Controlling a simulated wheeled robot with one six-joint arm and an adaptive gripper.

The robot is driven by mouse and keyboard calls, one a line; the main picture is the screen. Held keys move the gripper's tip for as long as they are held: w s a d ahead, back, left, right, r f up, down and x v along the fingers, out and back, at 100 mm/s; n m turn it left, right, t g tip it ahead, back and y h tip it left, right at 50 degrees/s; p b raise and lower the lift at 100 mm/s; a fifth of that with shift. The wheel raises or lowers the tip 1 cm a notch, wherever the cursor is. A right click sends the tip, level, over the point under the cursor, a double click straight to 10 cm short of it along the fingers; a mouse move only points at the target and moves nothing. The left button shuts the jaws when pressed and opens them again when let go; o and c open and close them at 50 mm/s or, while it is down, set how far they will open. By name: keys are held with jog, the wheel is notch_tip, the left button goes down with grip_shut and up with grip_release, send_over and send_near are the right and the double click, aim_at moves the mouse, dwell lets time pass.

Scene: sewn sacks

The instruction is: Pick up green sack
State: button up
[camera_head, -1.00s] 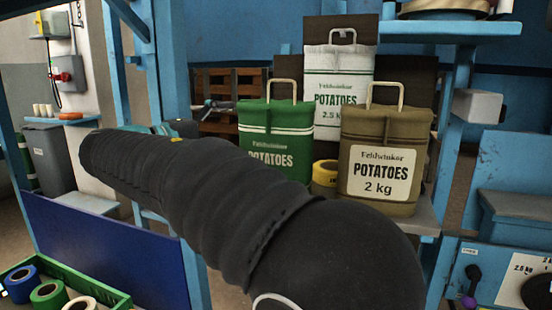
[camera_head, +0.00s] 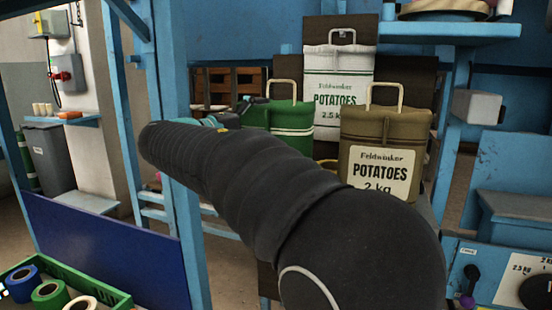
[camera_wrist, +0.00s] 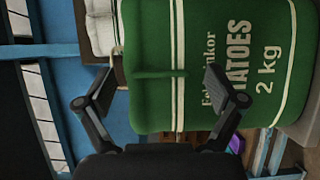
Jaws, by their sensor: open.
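The green sack (camera_head: 292,124) with white stripes stands upright on the shelf, left of the brown sack, with a cream loop handle (camera_head: 283,83) on top. My arm hides most of its front in the head view. In the wrist view the green sack (camera_wrist: 220,75) appears sideways and fills the middle, its label reading 2 kg. My gripper (camera_wrist: 155,84) is open, its two fingers apart in front of the sack's top part.
A brown potato sack (camera_head: 385,150) stands close at the right, and a white sack (camera_head: 337,90) stands behind. A blue post (camera_head: 168,80) rises left of the shelf. A green crate (camera_head: 115,297) with tape rolls is at the lower left.

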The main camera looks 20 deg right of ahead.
jog(key=c, duration=1.1)
